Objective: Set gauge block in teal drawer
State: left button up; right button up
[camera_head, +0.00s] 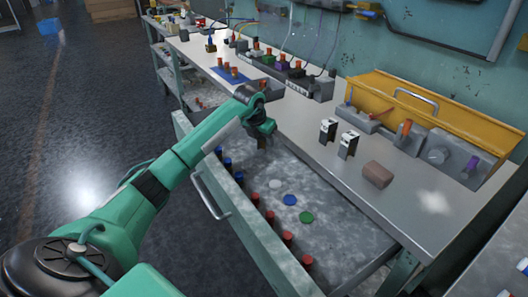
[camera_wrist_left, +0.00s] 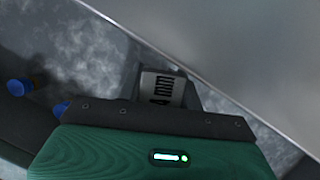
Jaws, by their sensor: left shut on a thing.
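The teal drawer (camera_head: 232,202) is pulled open below the workbench, and its speckled grey floor shows in the head view. My left gripper (camera_head: 264,138) is over the drawer's far end, close to the bench's front edge. It is shut on what looks like the gauge block, a small grey piece with dark lines (camera_wrist_left: 162,88) in the left wrist view. The drawer floor (camera_wrist_left: 85,45) shows behind it there. The jaws mostly hide the block in the head view, and I cannot tell if it touches the floor. My right gripper is not in view.
On the bench stand two black-and-white blocks (camera_head: 348,145), a brown block (camera_head: 377,174) and a yellow toolbox (camera_head: 440,112).

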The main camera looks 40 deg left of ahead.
aim_at(264, 151)
pick_arm(q)
notch_tip(264, 151, down, 3)
jog(key=shift+r, duration=0.2)
notch_tip(264, 151, down, 3)
jog(key=shift+r, duration=0.1)
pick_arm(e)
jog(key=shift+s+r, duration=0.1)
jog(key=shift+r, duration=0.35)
pick_arm(q)
jog(key=shift+s, duration=0.1)
jog(key=shift+f, duration=0.2)
jog(key=o, duration=1)
jog(key=shift+o, duration=0.2)
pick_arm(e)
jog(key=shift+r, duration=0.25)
pick_arm(q)
jog(key=shift+r, duration=0.1)
